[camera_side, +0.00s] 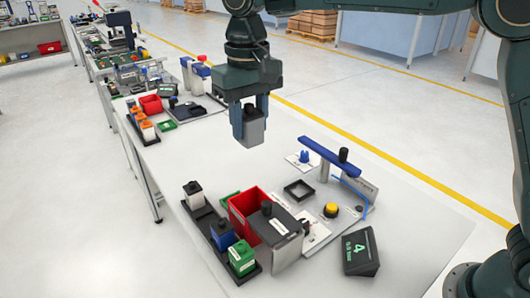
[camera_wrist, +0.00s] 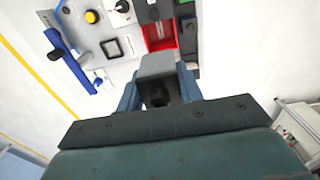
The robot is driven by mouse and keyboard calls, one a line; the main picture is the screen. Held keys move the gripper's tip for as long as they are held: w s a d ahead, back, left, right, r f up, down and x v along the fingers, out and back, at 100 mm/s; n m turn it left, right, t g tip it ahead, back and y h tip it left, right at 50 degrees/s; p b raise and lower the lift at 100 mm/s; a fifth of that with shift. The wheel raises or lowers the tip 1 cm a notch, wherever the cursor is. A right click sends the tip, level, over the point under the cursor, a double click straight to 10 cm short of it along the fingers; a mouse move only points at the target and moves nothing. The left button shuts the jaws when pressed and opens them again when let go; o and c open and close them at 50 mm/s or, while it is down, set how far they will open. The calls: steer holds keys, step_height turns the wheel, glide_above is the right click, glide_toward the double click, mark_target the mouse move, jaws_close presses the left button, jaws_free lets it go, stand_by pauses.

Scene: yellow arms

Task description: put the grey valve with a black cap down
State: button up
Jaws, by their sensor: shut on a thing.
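My gripper (camera_side: 250,118) hangs above the table, left of its middle, with its blue-grey fingers shut on the grey valve with a black cap (camera_side: 252,134). The valve is upright and clear of the table in the side view. In the wrist view the valve's grey body (camera_wrist: 157,65) stands out beyond the fingers, and its black cap (camera_wrist: 157,97) shows between them. A similar valve with a black cap (camera_side: 194,195) stands in the dark tray (camera_side: 206,212) on the table, with a blue one (camera_side: 222,235) and a green one (camera_side: 241,258).
A red bin (camera_side: 240,207) stands beside a grey box with a black knob (camera_side: 279,233). On a plate are an empty black square frame (camera_side: 299,190), a yellow button (camera_side: 331,210) and a raised blue bar (camera_side: 330,153). A dark display (camera_side: 360,252) lies at the right. The table beneath my gripper is bare.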

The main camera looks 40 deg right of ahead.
step_height(320, 180, down, 14)
stand_by(0.4)
steer(key=shift+f, duration=2.1)
steer(key=shift+f, duration=0.6)
steer(key=o, duration=0.8)
steer(key=shift+r, duration=0.15)
step_height(320, 180, up, 13)
